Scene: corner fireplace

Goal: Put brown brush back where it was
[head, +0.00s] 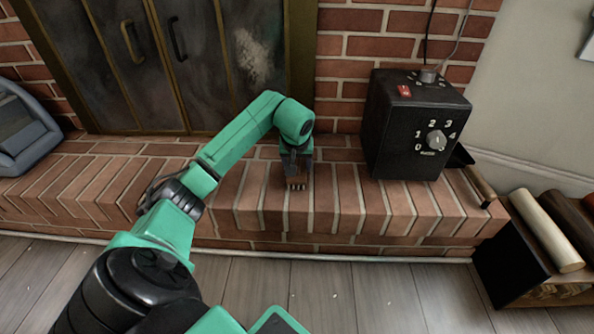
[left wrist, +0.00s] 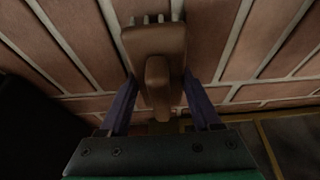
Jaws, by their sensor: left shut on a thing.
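The brown brush (head: 297,181) is in my left gripper (head: 296,166), above or at the brick hearth (head: 340,195); I cannot tell if it touches the bricks. In the left wrist view the fingers (left wrist: 158,88) are shut on the brush's handle, and its wide brown head (left wrist: 153,40) with pale bristles points away from the gripper. My right gripper is not in view.
A black box with a numbered dial (head: 415,125) stands on the hearth to the right. A dark pan with a wooden handle (head: 481,187) lies beside it. A log holder (head: 505,255) stands on the floor at right. A grey-blue object (head: 25,130) is at far left. Hearth bricks around the brush are clear.

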